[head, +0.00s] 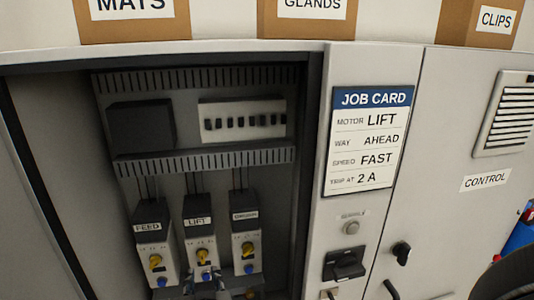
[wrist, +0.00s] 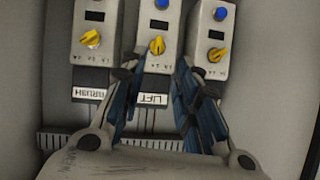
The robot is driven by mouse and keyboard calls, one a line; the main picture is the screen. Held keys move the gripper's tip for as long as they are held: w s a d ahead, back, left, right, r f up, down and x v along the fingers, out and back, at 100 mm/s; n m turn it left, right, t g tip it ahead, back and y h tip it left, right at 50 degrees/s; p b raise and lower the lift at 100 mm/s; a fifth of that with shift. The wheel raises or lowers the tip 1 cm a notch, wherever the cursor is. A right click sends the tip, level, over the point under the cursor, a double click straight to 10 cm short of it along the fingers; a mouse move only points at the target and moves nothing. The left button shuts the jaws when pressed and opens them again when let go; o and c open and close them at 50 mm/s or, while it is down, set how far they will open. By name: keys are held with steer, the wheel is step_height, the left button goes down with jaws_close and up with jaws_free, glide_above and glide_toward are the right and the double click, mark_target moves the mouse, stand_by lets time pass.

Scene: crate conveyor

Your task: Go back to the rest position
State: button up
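My gripper (wrist: 161,68) is open in the wrist view, with blue-padded fingers spread apart and nothing visible held. The LIFT unit (wrist: 153,80) lies beyond and between the fingers, and its yellow knob (wrist: 157,46) is just past the fingertips. I cannot tell whether the fingers touch the unit. In the head view my gripper (head: 206,284) shows at the bottom edge, in front of the lower part of the LIFT unit (head: 199,231). The rest of the arm is mostly out of view.
The FEED unit (head: 151,236) and a third unit (head: 245,228) stand close on either side, inside the open cabinet. A job card (head: 370,140), a black switch (head: 344,264) and a black door handle (head: 401,252) are to the right. Boxes (head: 306,30) stand on top.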

steer(key=s+d+g+h+b, duration=0.1)
steer(key=s+d+g+b, duration=0.1)
steer(key=s+d, duration=0.3)
steer(key=s+d+f+m+g+h+b, duration=0.1)
steer(key=s+d+g, duration=0.2)
steer(key=d, duration=1.1)
steer(key=s+d+f+m+g+h+b, duration=0.1)
steer(key=s+d+g+h+b, duration=0.1)
steer(key=s+d, duration=0.7)
steer(key=shift+d+f+b, duration=0.15)
steer(key=shift+f+b, duration=0.05)
steer(key=shift+b, duration=0.15)
steer(key=shift+s, duration=0.15)
